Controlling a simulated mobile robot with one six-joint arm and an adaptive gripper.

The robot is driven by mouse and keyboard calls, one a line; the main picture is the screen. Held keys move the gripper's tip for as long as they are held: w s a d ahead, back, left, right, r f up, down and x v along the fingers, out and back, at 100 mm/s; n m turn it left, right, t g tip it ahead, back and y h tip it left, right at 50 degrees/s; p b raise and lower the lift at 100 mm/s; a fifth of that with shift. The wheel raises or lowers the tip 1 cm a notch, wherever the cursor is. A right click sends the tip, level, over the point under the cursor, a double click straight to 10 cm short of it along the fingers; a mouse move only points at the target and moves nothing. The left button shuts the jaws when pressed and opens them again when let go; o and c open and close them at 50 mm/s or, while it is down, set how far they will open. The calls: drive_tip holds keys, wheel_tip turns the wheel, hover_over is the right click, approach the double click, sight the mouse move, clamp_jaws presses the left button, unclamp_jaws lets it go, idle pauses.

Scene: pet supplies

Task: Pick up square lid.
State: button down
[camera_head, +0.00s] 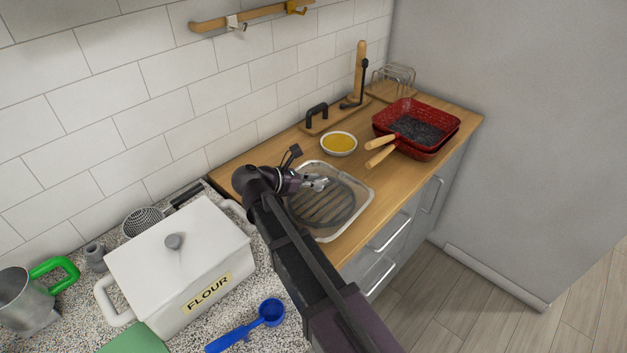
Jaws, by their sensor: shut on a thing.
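The square lid (351,181) is clear with rounded corners and a pale rim. It is over the wooden counter, in the middle of the view. My gripper (318,183) is above the lid's middle, shut on its top grip, which the fingers mostly hide. A dark, round, ribbed piece shows through the clear lid. I cannot tell whether the lid touches the counter or is slightly raised.
Behind the lid are a bowl of yellow contents (339,143) and a black handle (317,114). Red square pans (427,147) with wooden handles are to the right. A white flour box (190,290), blue scoop (270,312) and strainer (143,221) are at left. A tiled wall stands behind.

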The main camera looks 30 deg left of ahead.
drive_tip(key=shift+r+p, duration=1.2)
drive_tip(key=shift+r, duration=0.3)
drive_tip(key=s+d+r+p, duration=0.1)
drive_tip(key=s+d, duration=0.8)
drive_tip(key=d, duration=0.4)
drive_tip(key=shift+s, duration=0.2)
drive_tip(key=shift+r, duration=0.1)
